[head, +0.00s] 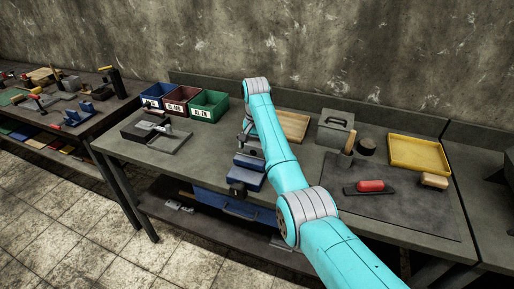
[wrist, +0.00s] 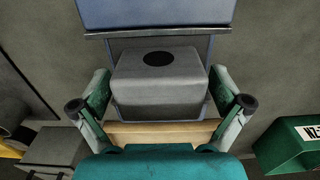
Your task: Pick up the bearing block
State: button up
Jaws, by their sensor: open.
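A grey block with a dark round hole in its upper face, which looks like the bearing block (wrist: 160,88), sits at the blue vise (wrist: 155,14) in the wrist view. My gripper (wrist: 161,105) is open, with one finger on each side of the block's far end and gaps visible between. In the head view, my gripper (head: 247,133) points down over the bench, partly hidden by my arm, just behind the blue vise (head: 249,172). I cannot make out the block clearly there.
A wooden board (head: 292,125) and a lidded grey box (head: 335,128) lie to the right of my gripper. The green bin (head: 209,106) stands to its left, with red and blue bins beyond. A yellow tray (head: 418,153) is farther right.

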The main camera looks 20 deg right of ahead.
jog(key=c, duration=1.5)
jog(key=shift+r, duration=0.1)
jog(key=shift+c, duration=0.3)
